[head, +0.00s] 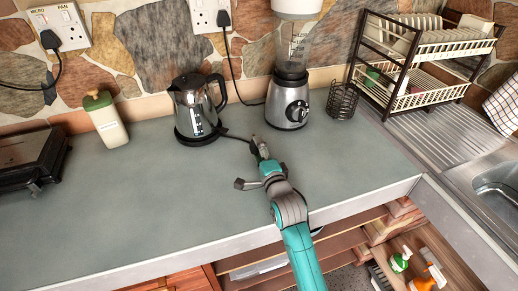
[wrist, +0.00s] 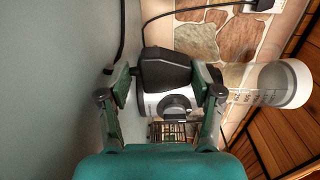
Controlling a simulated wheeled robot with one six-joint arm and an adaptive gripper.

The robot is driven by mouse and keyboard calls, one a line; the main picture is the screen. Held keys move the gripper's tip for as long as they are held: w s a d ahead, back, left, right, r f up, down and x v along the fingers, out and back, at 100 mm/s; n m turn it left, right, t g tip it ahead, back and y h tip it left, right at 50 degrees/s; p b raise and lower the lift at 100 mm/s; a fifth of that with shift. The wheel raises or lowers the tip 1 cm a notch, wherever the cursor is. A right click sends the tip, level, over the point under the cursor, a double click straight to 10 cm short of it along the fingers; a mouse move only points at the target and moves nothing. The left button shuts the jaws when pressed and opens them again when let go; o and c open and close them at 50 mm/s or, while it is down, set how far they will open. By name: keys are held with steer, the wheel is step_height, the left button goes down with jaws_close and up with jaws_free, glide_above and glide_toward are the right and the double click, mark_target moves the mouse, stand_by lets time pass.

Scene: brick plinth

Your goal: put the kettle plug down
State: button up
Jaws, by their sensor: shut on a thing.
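The kettle plug (wrist: 165,72) is a black block, held between the two fingers of my gripper (wrist: 161,88) in the wrist view. In the head view my gripper (head: 260,148) is low over the grey worktop (head: 110,190), in front of the blender and right of the kettle. The plug is small there and hard to make out. The steel and black kettle (head: 195,108) stands upright on its base, and a black cord (head: 236,137) runs from it towards my gripper. I cannot tell whether the plug touches the worktop.
A blender (head: 288,102) stands behind my gripper, with a wire holder (head: 342,101) and dish rack (head: 418,60) to its right. A green-lidded canister (head: 106,122) and a dark appliance (head: 30,160) are at left. Wall sockets (head: 209,16) are above. The front worktop is clear.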

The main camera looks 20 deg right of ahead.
steer(key=o, duration=1.5)
steer(key=shift+o, duration=0.2)
steer(key=shift+r, duration=0.6)
steer(key=s, duration=1.2)
